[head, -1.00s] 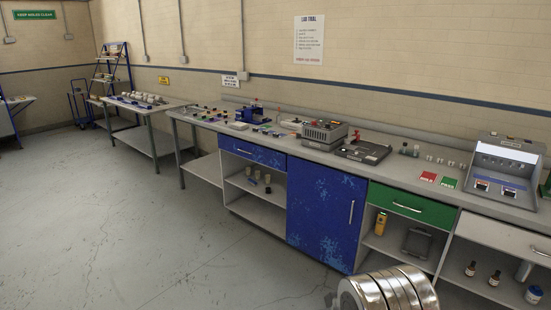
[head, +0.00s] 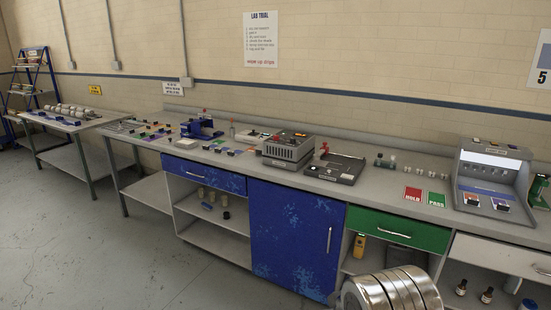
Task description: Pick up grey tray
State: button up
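A dark grey tray-like item (head: 398,256) stands in the open shelf bay under the green drawer (head: 398,230). Only its upper part shows; the silver ribbed cylinder of my arm at the bottom of the head view covers the rest. I cannot tell for certain that it is the grey tray. My gripper is not in view, so its state does not show.
A yellow device (head: 359,246) stands left of the tray-like item in the same bay. The blue cupboard door (head: 293,240) is shut beside it. Small bottles (head: 487,295) stand on the shelf to the right. The floor (head: 90,260) at left is clear.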

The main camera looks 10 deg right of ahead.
aim_at(397, 256)
jog(key=z, duration=0.2)
jog(key=i, duration=0.85)
jog(key=z, duration=0.35)
jog(key=i, duration=1)
jog(key=z, duration=0.15)
